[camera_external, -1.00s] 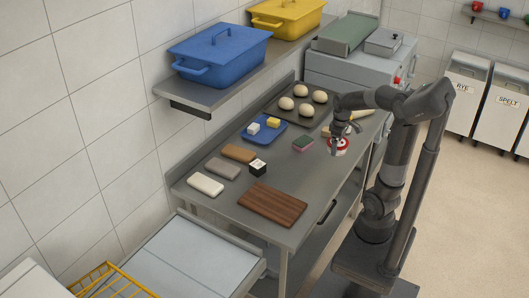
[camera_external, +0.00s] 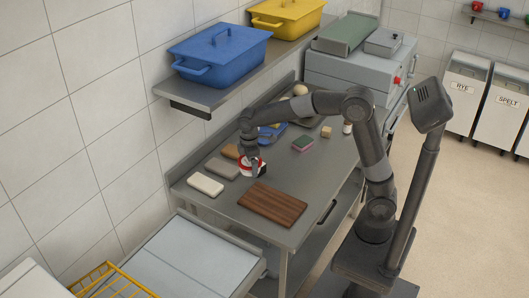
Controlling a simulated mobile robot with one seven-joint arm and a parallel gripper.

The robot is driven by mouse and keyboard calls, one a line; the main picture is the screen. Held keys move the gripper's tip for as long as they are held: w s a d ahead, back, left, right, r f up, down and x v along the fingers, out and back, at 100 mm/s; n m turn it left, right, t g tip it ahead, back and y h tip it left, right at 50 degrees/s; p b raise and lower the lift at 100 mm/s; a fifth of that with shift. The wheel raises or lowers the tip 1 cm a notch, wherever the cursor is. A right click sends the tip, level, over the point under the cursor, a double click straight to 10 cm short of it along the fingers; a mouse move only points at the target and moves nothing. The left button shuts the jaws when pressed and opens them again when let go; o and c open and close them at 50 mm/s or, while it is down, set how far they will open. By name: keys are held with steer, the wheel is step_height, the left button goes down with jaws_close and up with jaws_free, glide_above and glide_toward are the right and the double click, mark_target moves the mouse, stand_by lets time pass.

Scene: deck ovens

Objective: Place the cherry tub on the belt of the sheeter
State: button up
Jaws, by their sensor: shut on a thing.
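The cherry tub (camera_external: 244,161), red and white, is in my gripper (camera_external: 251,159). My gripper is shut on it and points down over the left part of the steel table. The fingers cover part of the tub, and I cannot tell how high it is above the table. The sheeter's belt appears to be the flat pale surface (camera_external: 185,258) at the lower left, with a yellow wire guard (camera_external: 112,282) at its near end. The belt is bare where it shows.
A brown wooden board (camera_external: 273,204) lies near the table's front edge. Pale (camera_external: 206,184) and grey (camera_external: 222,168) blocks lie left of the tub. A pink-green sponge (camera_external: 303,144) is to the right. A wall shelf holds a blue bin (camera_external: 218,57) and a yellow bin (camera_external: 285,17).

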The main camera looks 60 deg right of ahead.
steer(key=a+n, duration=0.3)
steer(key=a, duration=1.2)
steer(key=n, duration=0.3)
glide_above(208, 272)
steer(key=f, duration=0.8)
steer(key=shift+w+d+f, duration=0.1)
steer(key=shift+d+f, duration=0.15)
steer(key=shift+d, duration=0.15)
steer(key=shift+a+f, duration=0.3)
steer(key=shift+a, duration=0.05)
steer(key=shift+f, duration=1.9)
steer(key=shift+f, duration=0.15)
steer(key=o, duration=0.9)
steer(key=shift+c, duration=0.2)
